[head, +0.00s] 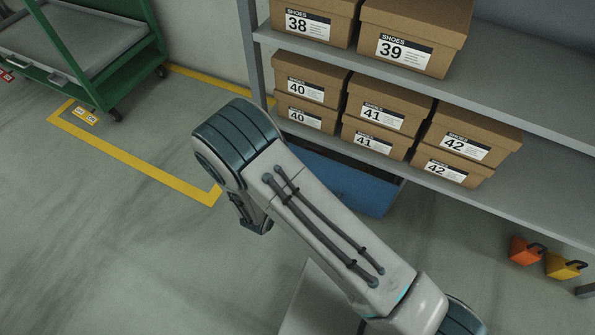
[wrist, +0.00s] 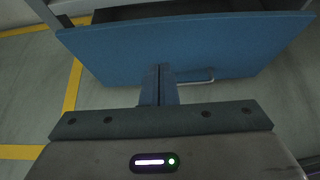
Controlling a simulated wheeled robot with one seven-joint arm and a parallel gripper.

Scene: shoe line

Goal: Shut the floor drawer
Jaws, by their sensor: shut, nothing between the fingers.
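The floor drawer has a blue front (head: 350,187) and sits under the lower shelf, partly hidden behind my arm in the head view. A dark strip shows behind the top edge of its front, so it seems to stand at least partly open. In the wrist view the blue front (wrist: 220,45) spans the upper picture, with a pale bar handle (wrist: 195,81) low on it. My gripper (wrist: 159,68) has its fingers together, empty, pointing at the front just left of the handle's middle. I cannot tell whether the fingertips touch the panel.
Brown shoe boxes (head: 384,115) fill the shelves above the drawer. The lower shelf (head: 510,190) overhangs it. Orange (head: 524,250) and yellow (head: 562,265) objects are on the right. A green cart (head: 110,78) stands at upper left. Floor left of my arm is clear, with yellow lines (head: 130,160).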

